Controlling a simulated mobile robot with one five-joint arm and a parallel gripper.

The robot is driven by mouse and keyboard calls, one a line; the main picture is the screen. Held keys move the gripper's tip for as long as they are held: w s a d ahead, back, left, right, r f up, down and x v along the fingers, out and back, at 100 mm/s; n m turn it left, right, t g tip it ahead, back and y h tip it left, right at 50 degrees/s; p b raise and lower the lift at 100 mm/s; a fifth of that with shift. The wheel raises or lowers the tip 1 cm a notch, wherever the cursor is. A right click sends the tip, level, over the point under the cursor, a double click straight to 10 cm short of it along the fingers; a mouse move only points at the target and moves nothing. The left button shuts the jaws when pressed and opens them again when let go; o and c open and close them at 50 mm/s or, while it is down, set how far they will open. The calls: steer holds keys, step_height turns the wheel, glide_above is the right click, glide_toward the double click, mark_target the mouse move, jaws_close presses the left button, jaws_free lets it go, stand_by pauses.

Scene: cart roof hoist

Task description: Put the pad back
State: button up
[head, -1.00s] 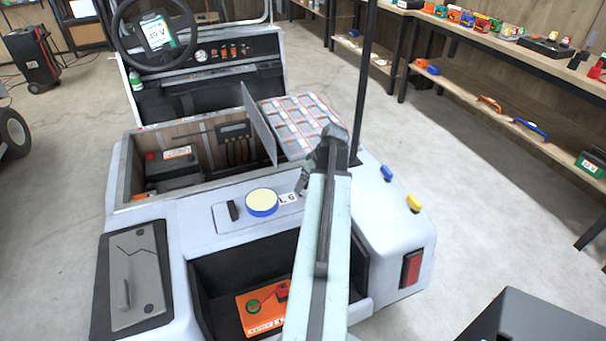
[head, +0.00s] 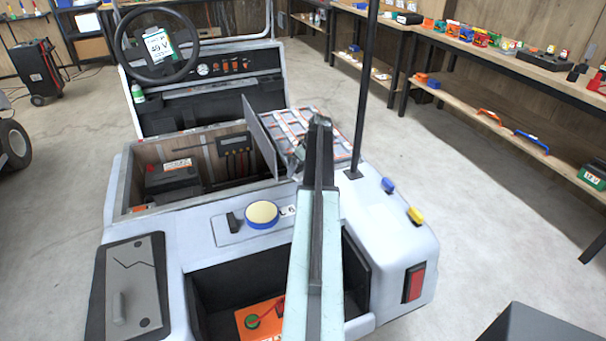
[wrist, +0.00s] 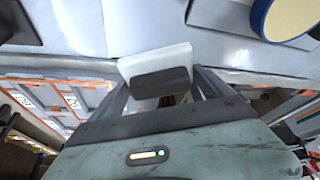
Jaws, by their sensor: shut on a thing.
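My gripper (wrist: 163,92) is shut on a small block (wrist: 155,60) with a pale top and a dark grey face, seen between the fingers in the wrist view. I cannot tell whether this block is the pad. In the head view my gripper (head: 296,160) is small and partly hidden by my arm, over the near edge of a grey and orange gridded panel (head: 285,121). A round pale yellow disc with a blue rim (head: 262,213) lies on the cart's pale rear deck, beside a black handle (head: 234,221). The disc also shows in the wrist view (wrist: 290,14).
The cart's open bay (head: 140,180) holds a dark battery (head: 172,180); an upright grey flap (head: 262,135) stands at its right. A black post (head: 364,90) rises right of my arm. Blue (head: 388,185) and yellow (head: 415,215) blocks sit on the right deck.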

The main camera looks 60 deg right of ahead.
mark_target(301, 173)
steer(key=shift+f+b, duration=2.3)
steer(key=shift+f, duration=0.1)
steer(key=o, duration=0.9)
steer(key=shift+r+p, duration=0.45)
steer(key=shift+r, duration=0.1)
steer(key=p+v, duration=1.1)
steer(key=v, duration=0.1)
steer(key=shift+r, duration=0.1)
